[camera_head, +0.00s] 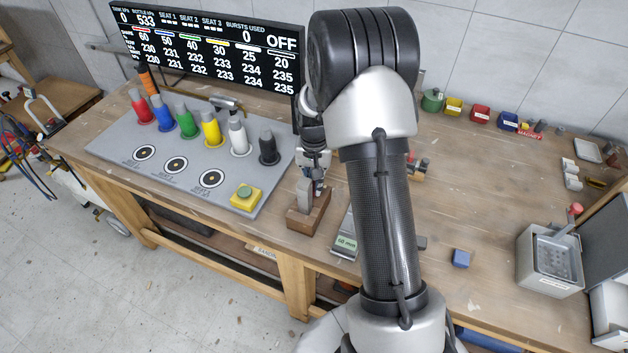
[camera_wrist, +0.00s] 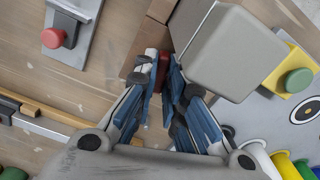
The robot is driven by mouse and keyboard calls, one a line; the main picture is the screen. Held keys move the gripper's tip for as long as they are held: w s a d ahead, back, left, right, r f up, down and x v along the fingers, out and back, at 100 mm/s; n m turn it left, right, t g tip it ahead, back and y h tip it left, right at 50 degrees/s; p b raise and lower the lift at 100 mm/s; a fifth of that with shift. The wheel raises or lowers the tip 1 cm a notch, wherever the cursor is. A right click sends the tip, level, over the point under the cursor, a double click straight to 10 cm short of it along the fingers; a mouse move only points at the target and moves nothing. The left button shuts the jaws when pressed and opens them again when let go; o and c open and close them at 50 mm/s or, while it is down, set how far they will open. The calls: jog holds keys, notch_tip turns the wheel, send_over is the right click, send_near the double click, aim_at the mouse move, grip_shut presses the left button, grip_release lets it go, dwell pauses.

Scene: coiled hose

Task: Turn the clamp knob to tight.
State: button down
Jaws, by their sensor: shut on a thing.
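My gripper (camera_wrist: 161,66) points down, its blue-padded fingers close together on a small dark red piece (camera_wrist: 162,62), which I take for the clamp knob. Only a little of this piece shows between the fingertips, so its turn angle cannot be read. It sits beside a large grey block (camera_wrist: 230,52) and against a brown wooden base (camera_wrist: 151,38). In the head view my gripper (camera_head: 319,186) is low over the right side of the wooden base (camera_head: 308,219), next to the grey upright part (camera_head: 304,194). The knob is not distinguishable there.
A yellow box with a green button (camera_head: 245,196) stands to the left on the grey board (camera_head: 125,160) with several coloured cylinders. A grey plate device (camera_head: 345,243) is close on the right; the wrist view shows a red knob (camera_wrist: 53,37) on it. A blue block (camera_head: 461,258) lies farther right.

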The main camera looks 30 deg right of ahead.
aim_at(314, 186)
jog(key=shift+m, duration=1.6)
jog(key=c, duration=1.7)
grip_release()
jog(key=shift+o, duration=0.2)
notch_tip(314, 186, up, 12)
